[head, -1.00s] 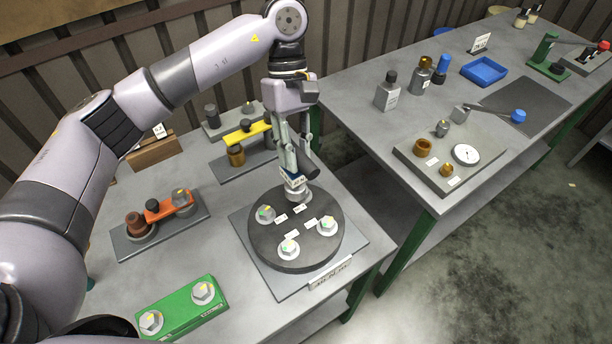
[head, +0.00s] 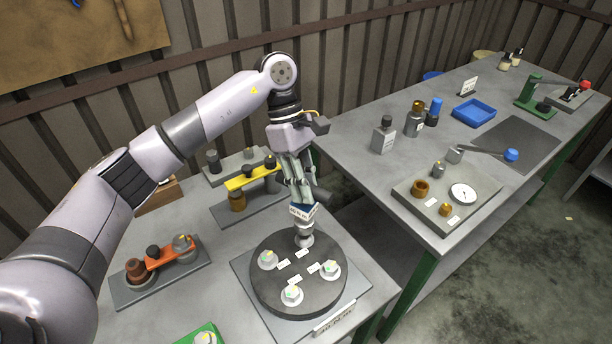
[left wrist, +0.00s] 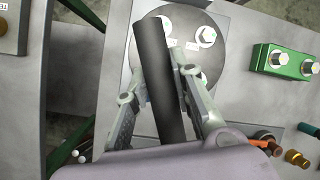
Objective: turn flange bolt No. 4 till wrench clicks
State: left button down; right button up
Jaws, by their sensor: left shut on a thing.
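My left gripper (head: 302,197) is shut on a torque wrench (head: 303,210), which has a blue-and-white label and a black handle. The wrench stands over the far side of the dark round flange (head: 262,297). Its lower end is at the far bolt (head: 305,241); I cannot tell whether it is still seated. Three other bolts show on the flange: left (head: 268,259), right (head: 330,269) and near (head: 292,294). The small number labels are too small to read. In the left wrist view the black handle (left wrist: 158,75) lies across the fingers and hides part of the flange. My right gripper is not in view.
Left of the flange are a fixture with an orange link (head: 165,258) and a green block (head: 203,333). Behind is a fixture with a yellow bar (head: 250,178). A second table at right holds a gauge plate (head: 440,213), bottles and a blue tray (head: 474,112).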

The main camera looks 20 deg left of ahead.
pick_arm(q)
jog(key=n+p, duration=0.1)
jog(key=n+t+p, duration=0.1)
jog(key=n+h+p, duration=0.1)
jog(key=n, duration=0.1)
jog(key=shift+r+t, duration=0.25)
jog(key=shift+t, duration=0.05)
jog(key=shift+f+n+p, duration=0.25)
jog(key=shift+n+p, duration=0.2)
jog(key=shift+n, duration=0.15)
jog(key=shift+f+n+t+b, duration=0.25)
jog(key=shift+n+t+b, duration=0.25)
jog(key=shift+n, duration=0.2)
jog(key=n+t, duration=0.1)
jog(key=n, duration=0.2)
jog(key=shift+w+f+n+t+b, duration=0.2)
jog(key=shift+n+t+b, duration=0.1)
jog(key=shift+t+b, duration=0.1)
jog(key=n+t, duration=0.1)
jog(key=n, duration=0.1)
jog(key=n+t+y+b, duration=0.1)
jog(key=n, duration=0.2)
jog(key=shift+a+f, duration=0.1)
jog(key=shift+f, duration=0.05)
jog(key=shift+n+t+y+b, duration=0.3)
jog(key=shift+n+b, duration=0.15)
jog(key=shift+n, duration=0.65)
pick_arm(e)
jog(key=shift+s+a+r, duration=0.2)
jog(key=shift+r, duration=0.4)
